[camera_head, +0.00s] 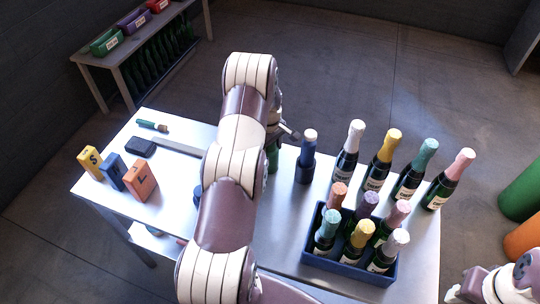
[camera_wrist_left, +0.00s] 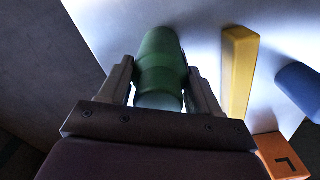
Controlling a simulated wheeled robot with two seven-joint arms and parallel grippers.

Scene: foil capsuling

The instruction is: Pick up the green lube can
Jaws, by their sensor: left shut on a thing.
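The green lube can (camera_wrist_left: 160,70) is between the two fingers of my left gripper (camera_wrist_left: 165,88) in the left wrist view. The fingers are shut on its sides. In the head view, my left arm covers most of the gripper, and only a green sliver of the can (camera_head: 272,157) shows beside the arm, over the table. I cannot tell whether its base touches the table. Part of my right arm shows at the lower right of the head view, but its gripper does not.
A dark blue crate (camera_head: 345,270) of foil-topped bottles stands at the table's front right, with several bottles behind it. Orange (camera_head: 139,180), blue (camera_head: 112,172) and yellow (camera_head: 90,162) blocks stand at the left.

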